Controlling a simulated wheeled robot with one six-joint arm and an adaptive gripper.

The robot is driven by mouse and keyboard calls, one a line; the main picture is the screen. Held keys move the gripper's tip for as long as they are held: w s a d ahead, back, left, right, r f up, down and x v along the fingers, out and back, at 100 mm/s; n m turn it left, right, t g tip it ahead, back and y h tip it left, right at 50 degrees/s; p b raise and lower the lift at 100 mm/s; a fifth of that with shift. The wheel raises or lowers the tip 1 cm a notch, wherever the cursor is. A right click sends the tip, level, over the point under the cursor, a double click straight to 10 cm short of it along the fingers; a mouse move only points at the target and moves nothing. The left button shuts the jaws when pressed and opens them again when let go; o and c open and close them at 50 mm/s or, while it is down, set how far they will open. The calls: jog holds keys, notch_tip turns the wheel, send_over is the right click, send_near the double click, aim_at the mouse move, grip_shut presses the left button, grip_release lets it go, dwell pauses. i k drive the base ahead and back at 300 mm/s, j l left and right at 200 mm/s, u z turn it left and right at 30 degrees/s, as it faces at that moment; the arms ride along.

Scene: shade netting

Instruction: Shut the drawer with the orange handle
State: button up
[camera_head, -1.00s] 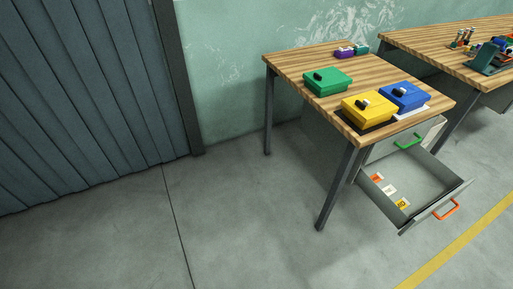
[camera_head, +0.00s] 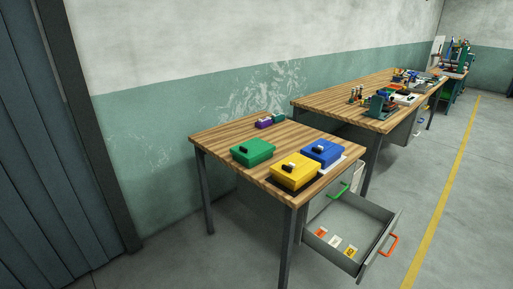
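The drawer (camera_head: 378,212) with the orange handle (camera_head: 389,245) stands pulled out from under the near wooden table, at the lower right of the head view. Its grey tray is open at the top and holds a few small orange, white and yellow labels or cards (camera_head: 335,241) along its left side. A drawer front with a green handle (camera_head: 340,191) sits above it and looks closed. My gripper is not in view.
The near table (camera_head: 230,140) bears green (camera_head: 252,152), yellow (camera_head: 295,171) and blue (camera_head: 323,152) boxes. A second table (camera_head: 335,104) with tools stands behind. Open floor with a yellow line (camera_head: 437,215) lies to the right; a ribbed door (camera_head: 40,150) is at left.

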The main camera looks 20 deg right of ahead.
aim_at(363, 223)
jog(key=z, duration=1.2)
jog(key=i+l, duration=0.25)
jog(key=u, duration=0.05)
